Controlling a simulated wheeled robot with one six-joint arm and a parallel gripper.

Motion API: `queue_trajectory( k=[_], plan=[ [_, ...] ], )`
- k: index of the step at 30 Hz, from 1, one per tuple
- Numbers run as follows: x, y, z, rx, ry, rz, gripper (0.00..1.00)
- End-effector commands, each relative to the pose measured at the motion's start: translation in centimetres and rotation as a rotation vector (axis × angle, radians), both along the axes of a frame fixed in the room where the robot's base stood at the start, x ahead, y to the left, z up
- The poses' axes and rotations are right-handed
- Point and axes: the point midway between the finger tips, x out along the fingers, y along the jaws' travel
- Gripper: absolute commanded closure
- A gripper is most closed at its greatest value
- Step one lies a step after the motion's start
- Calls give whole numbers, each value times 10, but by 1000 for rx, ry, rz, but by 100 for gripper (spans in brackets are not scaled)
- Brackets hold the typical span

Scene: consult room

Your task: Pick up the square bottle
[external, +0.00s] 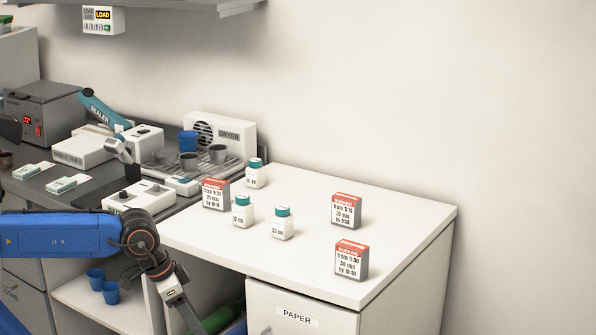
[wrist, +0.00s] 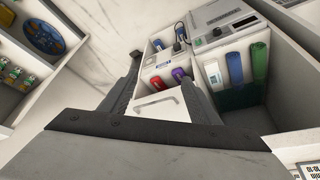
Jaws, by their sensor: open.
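Three small white bottles with teal caps stand upright on the white counter in the external view: one at the back (external: 255,175), one at the front left (external: 243,213) and one at the front right (external: 282,226). I cannot tell for certain which of them is square. My gripper shows in the wrist view (wrist: 164,60) with its two dark fingers apart and nothing held between them. In the external view my arm hangs at the lower left, below counter height and apart from the bottles. The bottles cannot be made out in the wrist view.
Red-and-grey boxes stand by the bottles (external: 215,194) and on the right (external: 346,210), (external: 351,260). A rack with cups (external: 217,154) and a white dryer (external: 222,131) are behind. Blue cups (external: 96,277) sit on a lower shelf. The wrist view shows compartments with coloured items (wrist: 236,67).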

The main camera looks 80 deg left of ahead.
Motion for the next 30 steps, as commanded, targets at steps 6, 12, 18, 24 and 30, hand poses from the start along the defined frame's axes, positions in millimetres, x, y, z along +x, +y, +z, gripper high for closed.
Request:
queue_trajectory(
  k=[6,12,18,24,30],
  plan=[
    [63,51,70,0,4,112,44],
    [113,108,123,-1,7,208,44],
    [154,176,169,-2,9,303,44],
    [185,254,205,-4,11,398,44],
    [202,339,232,-5,13,494,44]
  ],
)
